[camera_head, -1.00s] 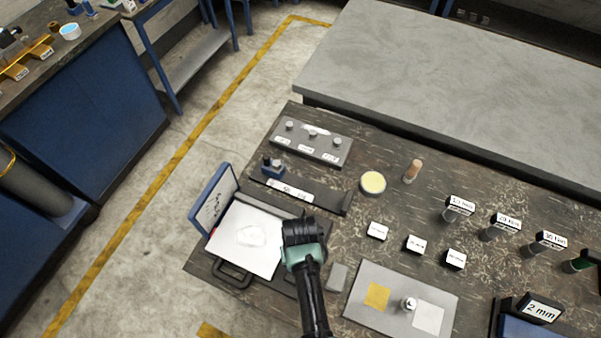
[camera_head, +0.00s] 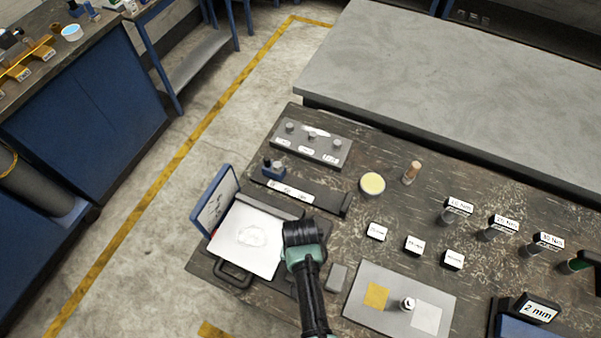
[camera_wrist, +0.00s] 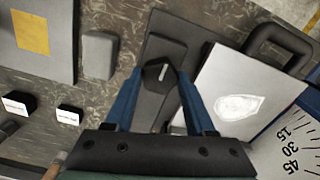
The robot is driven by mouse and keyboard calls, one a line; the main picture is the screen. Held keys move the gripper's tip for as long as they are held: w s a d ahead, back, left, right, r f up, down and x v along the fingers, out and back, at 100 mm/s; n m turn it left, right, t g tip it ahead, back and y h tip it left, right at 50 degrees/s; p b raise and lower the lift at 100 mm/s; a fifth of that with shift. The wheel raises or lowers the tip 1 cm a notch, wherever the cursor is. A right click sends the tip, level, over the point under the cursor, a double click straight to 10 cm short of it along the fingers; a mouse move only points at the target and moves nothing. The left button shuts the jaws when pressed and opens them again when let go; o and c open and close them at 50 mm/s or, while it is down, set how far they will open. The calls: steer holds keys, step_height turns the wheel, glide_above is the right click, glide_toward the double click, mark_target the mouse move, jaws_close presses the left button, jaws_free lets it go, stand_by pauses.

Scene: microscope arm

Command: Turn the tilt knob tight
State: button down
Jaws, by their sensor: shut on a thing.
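The tilt knob (camera_wrist: 158,72) is dark, with a short pale line on its top. In the wrist view it sits between the tips of the two blue fingers of my gripper (camera_wrist: 160,82), which is shut on it. In the head view my gripper (camera_head: 303,234) is beside the white plate (camera_head: 248,240), and its wrist hides the knob. The white plate with its pale round patch also shows in the wrist view (camera_wrist: 220,68). A scale plate (camera_wrist: 290,140) marked 15, 30 and 45 stands at its edge; in the head view it is the blue-framed panel (camera_head: 214,202).
A dark handle (camera_head: 233,275) sticks out at the plate's front. A small grey block (camera_head: 336,278) and a grey tray (camera_head: 385,318) with a yellow square lie right of my arm. Small labelled blocks, a yellow-topped dish (camera_head: 372,184) and labelled posts stand farther right.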

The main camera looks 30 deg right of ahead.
steer(key=shift+c, duration=1.2)
jaws_free()
step_height(320, 180, up, 13)
steer(key=shift+b, duration=0.45)
steer(key=shift+w, duration=0.1)
